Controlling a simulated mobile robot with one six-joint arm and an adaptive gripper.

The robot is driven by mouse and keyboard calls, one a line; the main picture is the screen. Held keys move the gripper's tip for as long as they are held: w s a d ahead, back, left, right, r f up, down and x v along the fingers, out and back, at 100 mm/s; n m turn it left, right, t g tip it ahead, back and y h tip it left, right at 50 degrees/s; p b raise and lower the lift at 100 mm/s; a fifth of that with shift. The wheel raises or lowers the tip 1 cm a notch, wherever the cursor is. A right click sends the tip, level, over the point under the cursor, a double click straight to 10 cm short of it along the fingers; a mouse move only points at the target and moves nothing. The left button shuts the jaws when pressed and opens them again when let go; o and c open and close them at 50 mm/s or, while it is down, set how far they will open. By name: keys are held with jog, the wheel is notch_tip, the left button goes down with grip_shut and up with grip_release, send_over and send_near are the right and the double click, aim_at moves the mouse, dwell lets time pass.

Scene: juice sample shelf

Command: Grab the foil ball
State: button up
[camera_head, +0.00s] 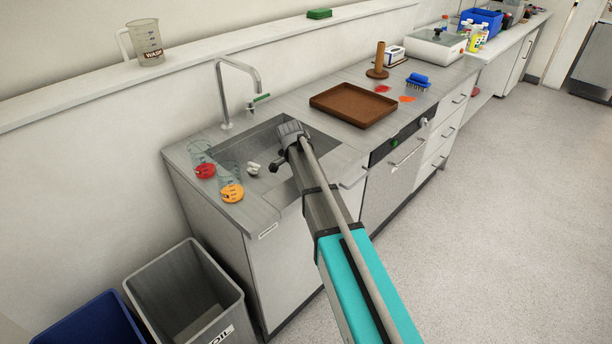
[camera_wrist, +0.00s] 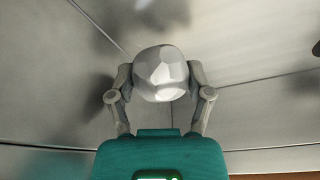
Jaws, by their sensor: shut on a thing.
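The foil ball (camera_wrist: 160,70) is a silvery, faceted lump in the middle of the wrist view. My gripper (camera_wrist: 160,84) is shut on it, with one finger on each side. Grey metal surfaces of the sink (camera_head: 228,151) surround the ball in the wrist view. I cannot tell whether the ball touches the sink's bottom. In the head view my arm reaches over the right part of the sink. A small pale lump shows left of the arm end there; I cannot tell whether it is the ball.
A brown tray (camera_head: 352,104) lies to the right. A grey bin (camera_head: 185,290) stands on the floor.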

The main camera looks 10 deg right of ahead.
notch_tip(320, 180, up, 16)
jog(key=p, duration=1.5)
